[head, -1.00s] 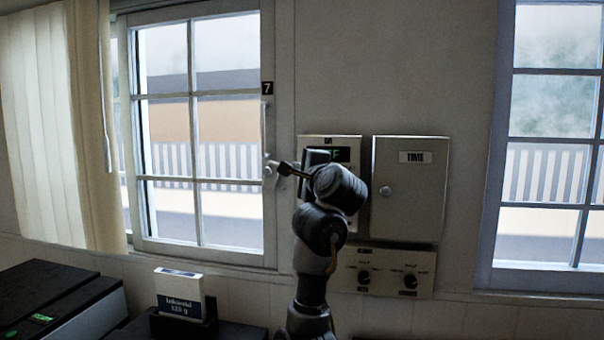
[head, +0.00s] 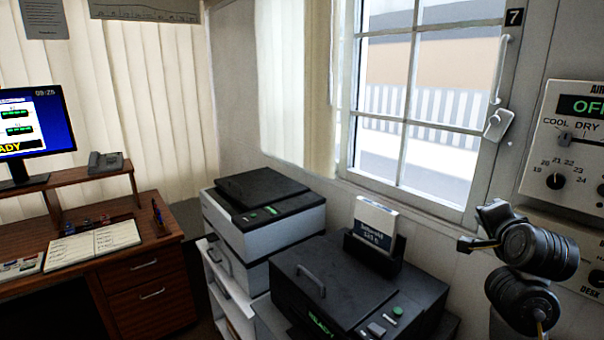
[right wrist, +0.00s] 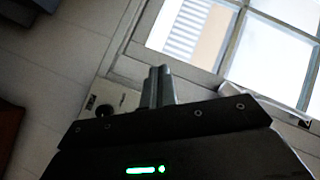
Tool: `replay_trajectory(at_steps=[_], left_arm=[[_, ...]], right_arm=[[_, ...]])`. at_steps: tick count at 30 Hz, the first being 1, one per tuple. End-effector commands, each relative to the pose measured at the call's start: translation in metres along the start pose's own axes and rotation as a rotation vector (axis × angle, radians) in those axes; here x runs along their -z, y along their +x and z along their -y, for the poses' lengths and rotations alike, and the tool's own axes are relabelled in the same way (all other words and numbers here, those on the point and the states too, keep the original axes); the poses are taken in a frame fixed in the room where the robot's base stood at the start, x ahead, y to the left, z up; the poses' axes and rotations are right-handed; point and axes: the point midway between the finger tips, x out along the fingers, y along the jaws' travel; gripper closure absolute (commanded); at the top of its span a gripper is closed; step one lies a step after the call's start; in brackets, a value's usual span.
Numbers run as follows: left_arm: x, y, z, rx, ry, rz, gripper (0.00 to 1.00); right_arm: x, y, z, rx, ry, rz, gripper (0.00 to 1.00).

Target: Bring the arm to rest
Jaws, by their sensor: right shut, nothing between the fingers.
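My right gripper (head: 463,244) is in the lower right of the head view, its dark fingers pointing left. It is shut and empty, below and apart from the window handle (head: 497,122). In the right wrist view its two fingers (right wrist: 159,86) are together with nothing between them. The handle's grip stands upright on the right side of the window frame, under the black 7 label. My right arm (head: 535,255) is folded in front of the wall. My left gripper is out of view.
A control panel (head: 568,140) with knobs is on the wall just right of my arm. Printers (head: 262,218) and a box of paper (head: 375,224) stand below the window (head: 425,110). A desk (head: 120,262) with a monitor (head: 35,122) is at the left.

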Motion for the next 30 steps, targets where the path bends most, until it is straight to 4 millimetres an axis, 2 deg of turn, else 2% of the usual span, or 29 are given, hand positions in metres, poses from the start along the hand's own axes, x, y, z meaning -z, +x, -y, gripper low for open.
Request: replay_trajectory(at_steps=[1, 4, 7, 11, 12, 15, 21, 29, 30], left_arm=[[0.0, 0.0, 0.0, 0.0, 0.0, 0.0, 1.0], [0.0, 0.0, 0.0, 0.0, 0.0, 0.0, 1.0], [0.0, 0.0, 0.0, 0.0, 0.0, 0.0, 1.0], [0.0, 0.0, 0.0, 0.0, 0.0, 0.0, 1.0], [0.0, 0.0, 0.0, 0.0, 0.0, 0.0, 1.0], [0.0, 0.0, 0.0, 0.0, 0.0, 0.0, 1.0], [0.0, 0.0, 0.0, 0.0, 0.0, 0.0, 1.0], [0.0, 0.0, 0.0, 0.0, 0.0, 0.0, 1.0], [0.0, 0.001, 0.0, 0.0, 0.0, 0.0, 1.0]], right_arm=[[-0.032, 0.002, -0.035, -0.055, -0.103, 0.048, 1.0], [-0.086, -0.005, -0.095, -0.137, -0.309, 0.148, 1.0], [-0.137, -0.024, -0.157, -0.205, -0.505, 0.267, 1.0], [-0.197, -0.067, -0.233, -0.266, -0.746, 0.446, 1.0], [-0.213, -0.083, -0.255, -0.278, -0.812, 0.503, 1.0], [-0.244, -0.124, -0.298, -0.293, -0.951, 0.635, 1.0], [-0.281, -0.193, -0.354, -0.288, -1.133, 0.841, 1.0], [-0.309, -0.273, -0.397, -0.25, -1.285, 1.061, 1.0], [-0.315, -0.272, -0.405, -0.248, -1.294, 1.076, 1.0]])
